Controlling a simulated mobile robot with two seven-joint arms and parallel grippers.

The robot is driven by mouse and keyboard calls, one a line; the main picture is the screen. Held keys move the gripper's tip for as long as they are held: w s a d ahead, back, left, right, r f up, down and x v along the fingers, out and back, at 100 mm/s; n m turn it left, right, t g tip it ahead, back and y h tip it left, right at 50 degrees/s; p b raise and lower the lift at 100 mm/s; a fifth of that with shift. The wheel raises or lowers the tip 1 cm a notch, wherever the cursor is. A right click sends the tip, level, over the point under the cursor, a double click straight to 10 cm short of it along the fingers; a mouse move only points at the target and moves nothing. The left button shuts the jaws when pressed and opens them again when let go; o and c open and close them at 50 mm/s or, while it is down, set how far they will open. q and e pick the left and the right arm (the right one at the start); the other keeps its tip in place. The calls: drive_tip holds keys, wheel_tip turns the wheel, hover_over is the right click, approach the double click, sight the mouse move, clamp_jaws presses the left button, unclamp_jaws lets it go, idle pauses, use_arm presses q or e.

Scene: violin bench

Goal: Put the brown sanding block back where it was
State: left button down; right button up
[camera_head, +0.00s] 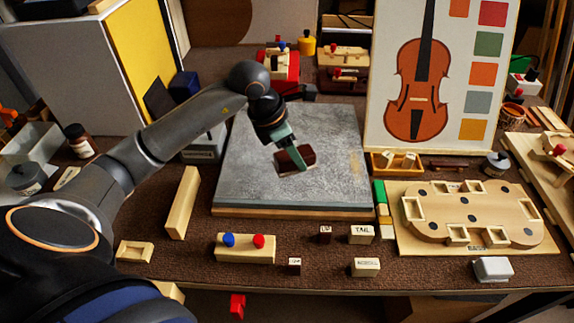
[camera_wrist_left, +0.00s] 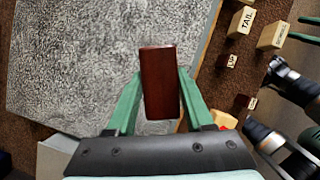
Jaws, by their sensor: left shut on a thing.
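The brown sanding block (camera_head: 296,158) is a dark reddish-brown bar. My left gripper (camera_head: 293,162) is shut on it, over the middle of the grey stone slab (camera_head: 240,175). In the left wrist view the block (camera_wrist_left: 158,85) sits between the two green fingers of the left gripper (camera_wrist_left: 158,95), one on each long side. I cannot tell whether the block touches the slab. In the left wrist view, dark arm parts with greenish tips at the right edge seem to be my right arm; its jaws are not clear.
In front of the slab are a pale wooden block with blue and red knobs (camera_head: 245,249) and small labelled blocks, one marked TAIL (camera_head: 361,234). A pale wooden bar (camera_head: 182,203) lies left of the slab. A violin-shaped wooden form (camera_head: 470,212) lies to the right. Much of the slab is clear.

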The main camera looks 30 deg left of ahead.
use_arm(q)
drive_tip(key=a+f, duration=0.1)
drive_tip(key=w+a+f, duration=0.1)
drive_tip(key=f, duration=0.1)
drive_tip(key=shift+a, duration=0.15)
drive_tip(key=f, duration=0.3)
drive_tip(key=shift+w+a+f, duration=0.1)
drive_tip(key=shift+a+f, duration=0.15)
drive_tip(key=shift+f, duration=0.1)
drive_tip(key=shift+f+b, duration=0.2)
drive_tip(key=shift+b, duration=0.1)
drive_tip(key=shift+c, duration=1.4)
unclamp_jaws()
drive_tip(key=shift+r, duration=0.1)
